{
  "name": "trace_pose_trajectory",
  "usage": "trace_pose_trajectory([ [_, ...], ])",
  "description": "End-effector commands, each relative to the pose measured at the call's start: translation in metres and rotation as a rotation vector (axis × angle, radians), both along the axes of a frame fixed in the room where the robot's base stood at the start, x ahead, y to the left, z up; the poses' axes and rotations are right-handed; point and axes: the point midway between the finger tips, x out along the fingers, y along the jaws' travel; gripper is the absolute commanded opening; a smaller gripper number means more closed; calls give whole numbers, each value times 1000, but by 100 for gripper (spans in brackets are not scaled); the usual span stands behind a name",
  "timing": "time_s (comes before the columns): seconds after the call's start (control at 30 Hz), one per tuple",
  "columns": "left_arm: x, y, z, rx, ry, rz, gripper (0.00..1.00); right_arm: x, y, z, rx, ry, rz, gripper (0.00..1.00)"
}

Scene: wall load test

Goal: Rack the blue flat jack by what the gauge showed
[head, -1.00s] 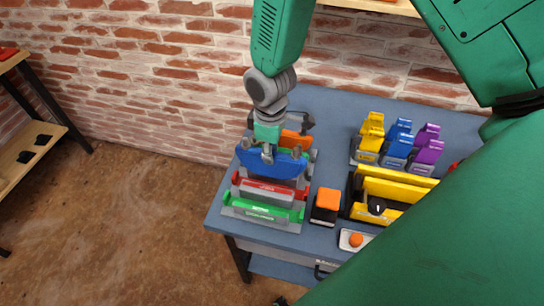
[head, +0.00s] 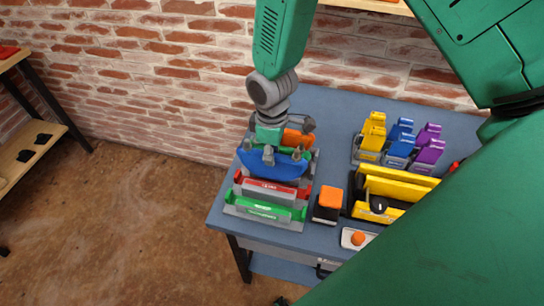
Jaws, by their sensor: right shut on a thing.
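My right gripper (head: 270,148) points down over the left end of the bench and is shut on the blue flat jack (head: 284,164). The jack is a wide blue piece, held at the back of a rack of coloured slots. The rack's front slot is green (head: 264,210) and the one behind it is red (head: 272,188), each with a grey body and a small label. An orange piece (head: 297,137) shows behind the jack. The gripper and jack hide the rear slots, so I cannot tell whether the jack is seated. My left gripper is not in view.
Right of the rack are an orange-topped block (head: 329,199), a yellow device with a black dial (head: 378,205) and an orange button box (head: 357,238). Yellow, blue and purple clamp-like pieces (head: 400,144) stand behind. A brick wall backs the bench (head: 336,115).

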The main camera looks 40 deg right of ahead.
Motion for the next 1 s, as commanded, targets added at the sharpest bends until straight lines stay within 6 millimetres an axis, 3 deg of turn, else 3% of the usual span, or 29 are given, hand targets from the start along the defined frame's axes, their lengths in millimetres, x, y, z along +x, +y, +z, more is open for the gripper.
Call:
trace_pose_trajectory([
  [1.0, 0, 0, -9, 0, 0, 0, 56, 0, 1, -20, 4, 0, -2, 0],
])
